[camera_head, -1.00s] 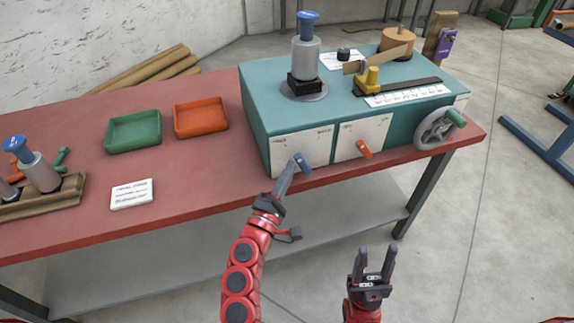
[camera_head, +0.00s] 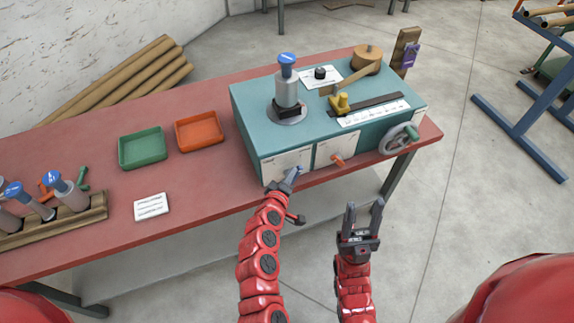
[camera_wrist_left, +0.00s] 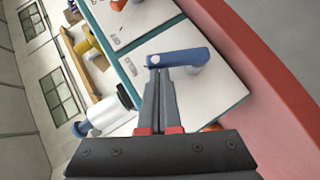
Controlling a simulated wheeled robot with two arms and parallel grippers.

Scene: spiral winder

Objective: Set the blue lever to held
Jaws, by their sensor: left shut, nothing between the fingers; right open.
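The blue lever (camera_head: 297,170) is on the left white panel (camera_head: 278,165) on the front of the teal machine. In the left wrist view the lever (camera_wrist_left: 180,57) is a blue bar on a pale round hub, reaching left across the panel. My left gripper (camera_head: 290,178) is shut and empty. Its fingertips (camera_wrist_left: 158,74) are at the lever's free end, seemingly touching it, and partly cover it in the head view. My right gripper (camera_head: 362,215) is open and empty, in front of the table.
An orange lever (camera_head: 338,160) is on the panel to the right, and a handwheel (camera_head: 397,139) is further right. A green tray (camera_head: 142,148) and an orange tray (camera_head: 199,131) lie left of the machine. The floor around my right gripper looks clear.

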